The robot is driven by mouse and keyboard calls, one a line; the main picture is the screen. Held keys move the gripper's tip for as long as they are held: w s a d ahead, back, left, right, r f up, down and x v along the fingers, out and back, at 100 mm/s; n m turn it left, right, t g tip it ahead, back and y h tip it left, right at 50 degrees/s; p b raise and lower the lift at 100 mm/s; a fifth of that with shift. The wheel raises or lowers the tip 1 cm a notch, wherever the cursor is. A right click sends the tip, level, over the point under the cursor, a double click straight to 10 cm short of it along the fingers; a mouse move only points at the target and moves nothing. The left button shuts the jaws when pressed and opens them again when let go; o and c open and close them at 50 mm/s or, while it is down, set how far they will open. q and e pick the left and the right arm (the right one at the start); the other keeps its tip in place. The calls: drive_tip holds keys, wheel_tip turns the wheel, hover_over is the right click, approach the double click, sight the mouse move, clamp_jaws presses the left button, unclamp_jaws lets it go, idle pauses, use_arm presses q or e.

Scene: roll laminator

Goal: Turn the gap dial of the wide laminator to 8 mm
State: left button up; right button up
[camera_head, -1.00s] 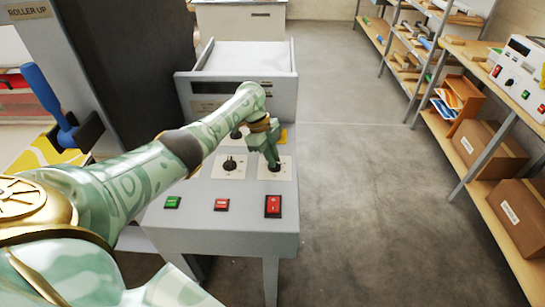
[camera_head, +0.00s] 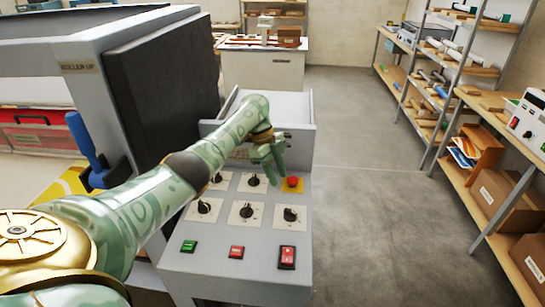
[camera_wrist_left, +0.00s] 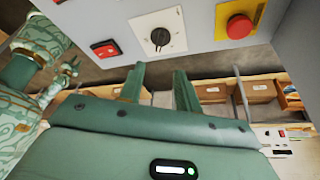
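The wide laminator's sloped grey control panel (camera_head: 265,240) carries several black dials on white plates, in two rows. Their labels are too small to read, so I cannot tell which is the gap dial. The lower right dial (camera_head: 290,214) is uncovered; it appears to be the dial (camera_wrist_left: 159,38) in the left wrist view. My left gripper (camera_head: 270,166) hovers over the upper part of the panel, near the red mushroom button (camera_head: 292,181). In the wrist view its two fingers (camera_wrist_left: 160,74) are apart, with nothing between them.
Below the dials sit a green button (camera_head: 189,246), a red button (camera_head: 236,252) and a red switch (camera_head: 287,257). A blue-handled lever (camera_head: 84,140) stands left of the panel. Shelves (camera_head: 480,150) line the right side; the floor between is clear.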

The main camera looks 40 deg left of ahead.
use_arm(q)
drive_tip(key=v, duration=0.4)
drive_tip(key=shift+p, duration=0.3)
